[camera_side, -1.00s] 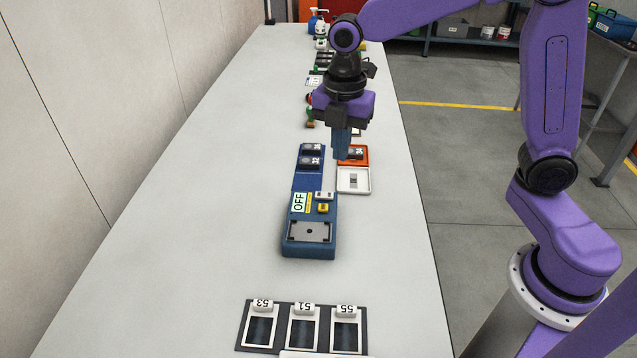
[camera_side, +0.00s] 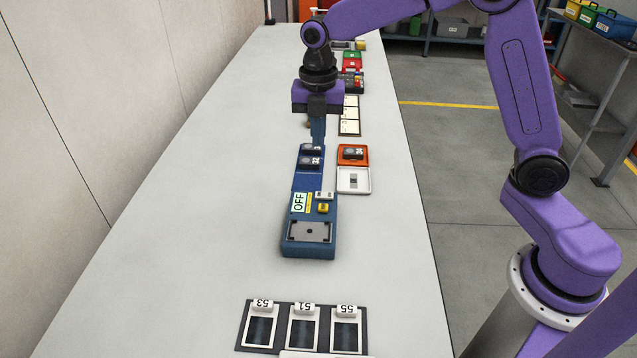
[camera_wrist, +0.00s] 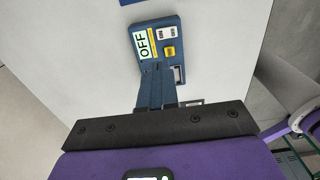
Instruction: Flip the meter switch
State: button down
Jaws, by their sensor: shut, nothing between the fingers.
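The meter (camera_side: 291,236) is a blue box on the bench with an OFF display (camera_side: 298,202), a yellow switch (camera_side: 323,208) and a metal plate at its near end. My gripper (camera_side: 317,141) is shut and empty, pointing down beyond the meter, near the far end of the blue holder with black blocks. In the wrist view, the shut fingers (camera_wrist: 154,68) cover part of a blue panel (camera_wrist: 144,27) that reads OFF. A yellow switch (camera_wrist: 170,51) shows clear of the fingertips, below two small white labels. No contact with the switch is visible.
Two numbered black blocks (camera_side: 311,161) sit in the blue holder. An orange tray (camera_side: 347,161) and white tray (camera_side: 346,187) stand to its right. A dark rack (camera_side: 240,334) with numbered frames lies at the near end. The bench's left side is clear.

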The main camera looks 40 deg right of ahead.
aim_at(320, 194)
notch_tip(320, 194, down, 13)
jog(key=shift+f, duration=0.15)
dwell(0.4)
jog(key=shift+f, duration=0.15)
dwell(0.3)
jog(key=shift+s+d, duration=0.1)
jog(key=shift+s+d+r, duration=0.25)
jog(key=shift+s+d, duration=0.15)
dwell(0.4)
notch_tip(320, 194, up, 14)
jog(key=w+a, duration=0.1)
jog(key=shift+w+a, duration=0.2)
